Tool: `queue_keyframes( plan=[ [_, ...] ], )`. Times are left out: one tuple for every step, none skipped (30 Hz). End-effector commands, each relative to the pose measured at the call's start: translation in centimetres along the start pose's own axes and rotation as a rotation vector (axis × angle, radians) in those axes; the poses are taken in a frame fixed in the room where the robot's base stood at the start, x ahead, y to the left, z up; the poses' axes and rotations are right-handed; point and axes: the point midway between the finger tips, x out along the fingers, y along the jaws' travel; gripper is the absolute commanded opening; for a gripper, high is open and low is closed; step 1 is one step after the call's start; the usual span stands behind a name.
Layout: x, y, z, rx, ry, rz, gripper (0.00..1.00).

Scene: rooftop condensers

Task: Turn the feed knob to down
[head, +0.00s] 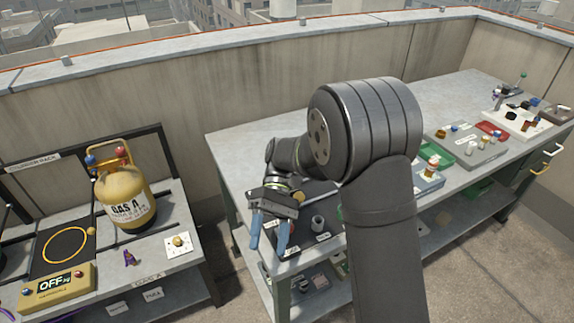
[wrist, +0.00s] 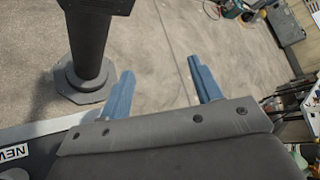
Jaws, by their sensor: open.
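A small brass-coloured knob (head: 179,241) sits on a white square plate on the left bench. It is the likeliest feed knob, but its label is too small to read and I cannot tell which way it points. My gripper (head: 268,238) is open and empty, with its blue fingers pointing down over the near left corner of the right bench. It is to the right of the knob and apart from it. In the wrist view my gripper (wrist: 161,72) has its two blue fingers spread over bare floor, with nothing between them. No knob shows there.
A small purple item (head: 130,258) lies near the plate. The right bench (head: 246,138) holds several trays of parts. A floor gap separates the benches.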

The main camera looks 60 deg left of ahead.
Motion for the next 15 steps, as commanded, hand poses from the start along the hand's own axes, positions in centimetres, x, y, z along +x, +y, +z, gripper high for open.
queue_keyframes(
  plan=[
    [-0.4,0.0,0.4,0.031,0.038,-0.094,0.59],
    [-0.6,-0.1,0.5,0.048,0.059,-0.151,0.59],
    [-1.0,-0.2,0.7,0.070,0.087,-0.226,0.59],
    [-1.4,-0.3,0.9,0.088,0.107,-0.284,0.59],
    [-1.9,-0.3,1.1,0.106,0.128,-0.345,0.59],
    [-2.6,-0.3,1.3,0.134,0.159,-0.430,0.59],
    [-3.3,-0.2,1.5,0.159,0.183,-0.497,0.59],
    [-4.1,0.1,1.7,0.190,0.209,-0.568,0.59],
    [-5.4,0.7,2.0,0.241,0.246,-0.663,0.59],
    [-6.3,1.3,2.1,0.285,0.273,-0.730,0.59],
    [-7.3,2.1,2.1,0.336,0.298,-0.794,0.59],
    [-8.6,3.3,2.2,0.405,0.328,-0.878,0.59],
    [-9.6,4.3,2.4,0.461,0.348,-0.941,0.59],
    [-10.7,5.4,2.5,0.517,0.367,-1.004,0.59],
    [-12.0,6.9,2.8,0.588,0.387,-1.091,0.59]
  ],
)
